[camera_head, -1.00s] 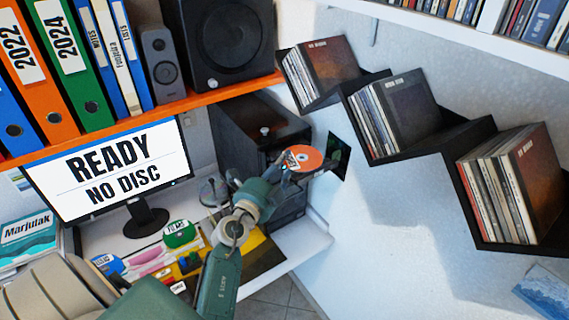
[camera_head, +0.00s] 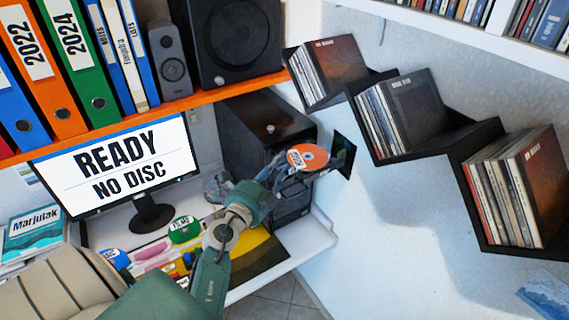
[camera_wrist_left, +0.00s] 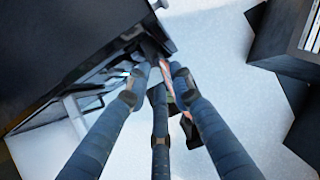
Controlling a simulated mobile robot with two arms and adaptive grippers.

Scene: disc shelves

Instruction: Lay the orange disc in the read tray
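The orange disc (camera_head: 312,154), with a white label at its left edge, is held in front of the black computer tower (camera_head: 245,118). My left gripper (camera_head: 287,165) is shut on the disc's near left edge. In the left wrist view the fingers (camera_wrist_left: 158,75) close together on the disc (camera_wrist_left: 167,80), which shows as a thin, nearly edge-on strip beside the tower front (camera_wrist_left: 70,45). I cannot make out the read tray clearly; the arm and disc cover part of the tower's lower front. My right gripper is not in view.
The monitor (camera_head: 120,165) reads "READY NO DISC". An orange shelf (camera_head: 180,103) runs above. Black stepped wall shelves (camera_head: 440,140) hold records at right. The wall below them is mostly clear.

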